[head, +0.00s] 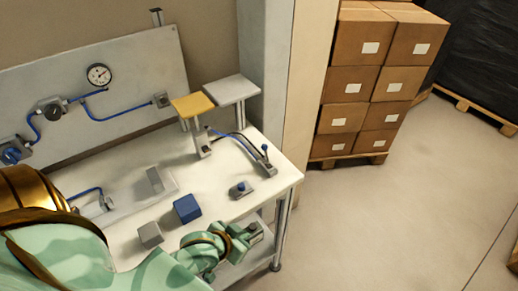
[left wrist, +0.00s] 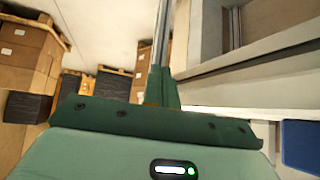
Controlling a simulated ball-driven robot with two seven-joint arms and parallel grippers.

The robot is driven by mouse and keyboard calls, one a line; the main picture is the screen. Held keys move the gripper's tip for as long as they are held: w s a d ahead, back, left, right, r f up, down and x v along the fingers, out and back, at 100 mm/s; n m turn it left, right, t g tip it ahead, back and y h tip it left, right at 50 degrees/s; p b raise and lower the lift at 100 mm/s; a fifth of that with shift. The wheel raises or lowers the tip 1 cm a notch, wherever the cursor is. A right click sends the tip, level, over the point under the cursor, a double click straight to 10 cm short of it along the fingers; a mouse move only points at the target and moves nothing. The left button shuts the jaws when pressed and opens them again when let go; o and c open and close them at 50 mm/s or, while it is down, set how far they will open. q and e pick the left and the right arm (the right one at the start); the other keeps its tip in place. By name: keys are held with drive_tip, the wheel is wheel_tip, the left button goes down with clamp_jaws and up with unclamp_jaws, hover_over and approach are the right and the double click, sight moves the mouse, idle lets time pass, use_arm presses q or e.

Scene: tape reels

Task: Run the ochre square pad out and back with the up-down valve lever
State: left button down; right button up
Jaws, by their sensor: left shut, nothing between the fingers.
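The ochre square pad (head: 193,105) sits on top of a short upright actuator at the back of the white bench, beside a grey square plate (head: 232,90). My left gripper (head: 255,232) is shut and empty at the bench's front edge, apart from both controls. In the left wrist view its green body (left wrist: 150,120) fills the bottom.
A blue block (head: 187,208) and a grey block (head: 150,235) lie on the bench near my left arm. A backboard (head: 130,75) carries a gauge (head: 99,75) and tubes. Stacked cartons (head: 350,83) stand on a pallet beyond. Floor at right is clear.

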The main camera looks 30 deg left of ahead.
use_arm(q)
drive_tip(key=w+r+n+t+h, duration=0.1)
drive_tip(key=w+r+n, duration=0.1)
drive_tip(key=w+r+n+t, duration=0.1)
drive_tip(key=w+r+n, duration=0.1)
drive_tip(key=n, duration=0.1)
drive_tip(key=w+a+r+n+t+h, duration=0.1)
drive_tip(key=w+r+n+t, duration=0.1)
drive_tip(key=shift+n+h, duration=0.3)
drive_tip(key=shift+n, duration=0.1)
drive_tip(key=n+t+y, duration=0.2)
drive_tip(key=n+t, duration=0.3)
drive_tip(key=n, duration=0.6)
approach(266, 154)
drive_tip(key=s+a, duration=0.1)
drive_tip(key=s+a+r, duration=0.1)
drive_tip(key=shift+s+a+r, duration=0.15)
drive_tip(key=shift+s+a, duration=0.1)
drive_tip(key=shift+a, duration=0.05)
drive_tip(key=shift+a+r+n, duration=0.1)
drive_tip(key=shift+a+n, duration=0.3)
drive_tip(key=shift+a+r, duration=0.1)
drive_tip(key=shift+a, duration=0.05)
use_arm(e)
drive_tip(key=shift+w+d+r, duration=0.1)
drive_tip(key=shift+w+r, duration=0.05)
drive_tip(key=shift+r, duration=0.15)
use_arm(q)
drive_tip(key=shift+w, duration=0.2)
